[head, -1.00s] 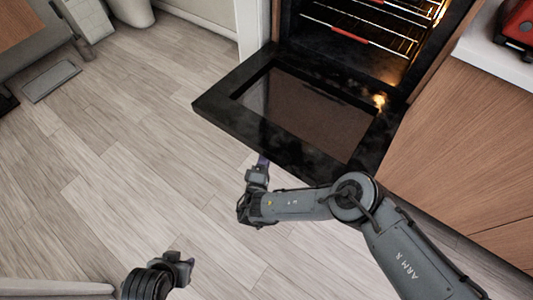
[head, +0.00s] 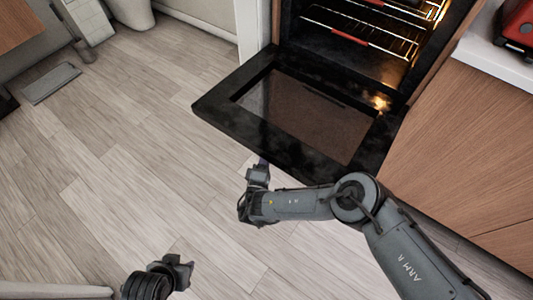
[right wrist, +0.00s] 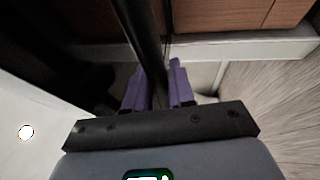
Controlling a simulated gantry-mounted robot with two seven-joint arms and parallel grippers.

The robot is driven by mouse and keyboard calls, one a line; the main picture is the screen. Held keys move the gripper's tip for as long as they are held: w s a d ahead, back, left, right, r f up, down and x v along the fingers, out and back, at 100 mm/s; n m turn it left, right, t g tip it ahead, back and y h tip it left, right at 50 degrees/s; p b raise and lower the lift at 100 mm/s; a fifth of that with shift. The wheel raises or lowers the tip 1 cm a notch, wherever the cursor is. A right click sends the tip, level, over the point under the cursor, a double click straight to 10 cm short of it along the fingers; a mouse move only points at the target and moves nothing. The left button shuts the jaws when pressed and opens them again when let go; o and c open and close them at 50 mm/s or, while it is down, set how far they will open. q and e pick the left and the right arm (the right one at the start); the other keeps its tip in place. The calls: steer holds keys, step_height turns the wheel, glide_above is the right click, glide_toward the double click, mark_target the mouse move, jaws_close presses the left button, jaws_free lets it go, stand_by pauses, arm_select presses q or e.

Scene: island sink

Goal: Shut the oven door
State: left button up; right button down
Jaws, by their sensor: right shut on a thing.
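The black oven door (head: 225,100) hangs open, folded down in front of the lit oven (head: 400,60) in the head view. Its inner side with the dark window faces up. My right gripper (head: 262,162) is at the door's outer edge. In the right wrist view its purple fingers (right wrist: 158,88) are shut around a dark bar (right wrist: 150,45), which looks like the door's handle. My left gripper (head: 185,268) is low in the head view, over the floor and away from the door; I cannot tell its finger opening.
Oven racks (head: 360,35) sit inside the oven. A wooden cabinet (head: 460,150) with a white counter stands right of it, with a red appliance (head: 517,28) on top. The wood floor (head: 120,150) left of the door is clear; a grey flat object (head: 50,83) lies at the far left.

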mark_target(268, 138)
steer(key=shift+r, duration=0.1)
